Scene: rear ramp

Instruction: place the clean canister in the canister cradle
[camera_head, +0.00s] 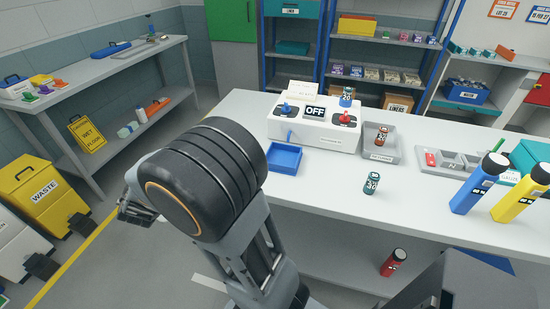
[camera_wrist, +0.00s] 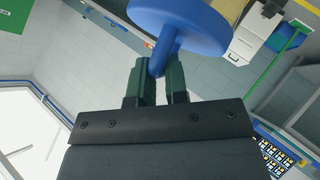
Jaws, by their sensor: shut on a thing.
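In the wrist view my gripper (camera_wrist: 161,72) is shut on the stem of a blue part with a round disc (camera_wrist: 180,14); I cannot tell what it is. The big arm link hides most of my gripper in the head view. A small teal canister (camera_head: 371,184) stands upright on the bench front. An orange-red canister (camera_head: 381,137) stands in a grey labelled tray (camera_head: 382,156). Another canister (camera_head: 346,97) stands at the top right of the white machine (camera_head: 300,133), which reads OFF. I cannot tell which canister is the clean one or which holder is the cradle.
A blue open tray (camera_head: 284,158) is left of the machine's front. A grey compartment tray (camera_head: 450,161) and blue (camera_head: 478,186) and yellow (camera_head: 520,195) bottles stand at right. A red flask (camera_head: 393,262) is on the lower shelf.

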